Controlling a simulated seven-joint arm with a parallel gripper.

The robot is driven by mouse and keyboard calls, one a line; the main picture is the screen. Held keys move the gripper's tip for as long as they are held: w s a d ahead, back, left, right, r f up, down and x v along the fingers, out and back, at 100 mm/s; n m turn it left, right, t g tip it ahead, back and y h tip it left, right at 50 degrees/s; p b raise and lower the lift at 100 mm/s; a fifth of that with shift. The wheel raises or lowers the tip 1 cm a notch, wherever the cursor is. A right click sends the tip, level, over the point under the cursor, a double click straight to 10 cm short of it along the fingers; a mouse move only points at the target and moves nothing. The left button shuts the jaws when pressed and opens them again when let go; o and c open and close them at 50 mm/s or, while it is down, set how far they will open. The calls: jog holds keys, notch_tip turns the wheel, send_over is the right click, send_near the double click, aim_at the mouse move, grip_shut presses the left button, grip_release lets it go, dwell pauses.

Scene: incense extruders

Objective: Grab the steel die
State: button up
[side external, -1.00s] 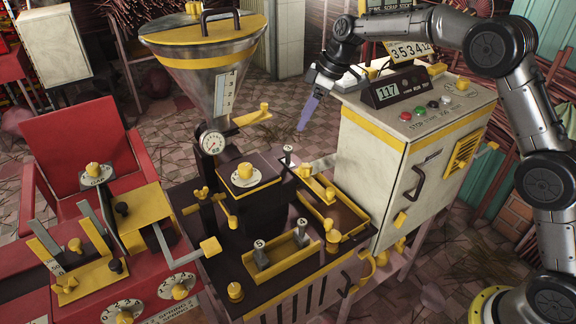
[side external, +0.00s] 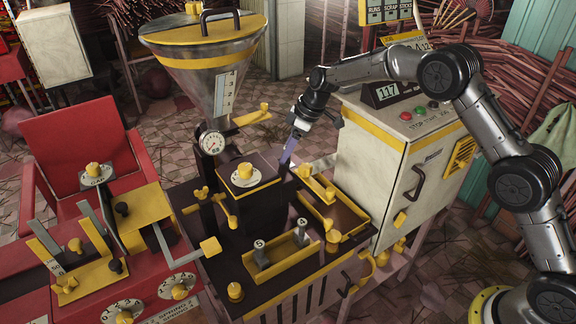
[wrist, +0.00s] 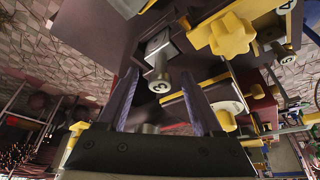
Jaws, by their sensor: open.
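A steel die (wrist: 159,66), a short cylinder with a dark mark on its round end, shows in the wrist view with a squarish steel piece behind it. My gripper (wrist: 158,82) is open, its two bluish fingers on either side of this die, with a gap to each. In the side view my gripper (side external: 287,160) points down beside the dark extruder block (side external: 262,200) and hides that die. Two more steel pieces with marked tops, a left one (side external: 261,254) and a right one (side external: 299,235), stand in a yellow tray (side external: 280,262).
A second yellow-edged tray (side external: 325,196) lies right of the block. The cream control cabinet (side external: 385,170) stands close on the right. A steel hopper (side external: 205,75) rises behind on the left. In the wrist view a yellow star knob (wrist: 232,35) is near the die.

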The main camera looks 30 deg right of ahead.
grip_shut()
dwell(0.3)
dwell(1.1)
jog(key=shift+r, duration=0.15)
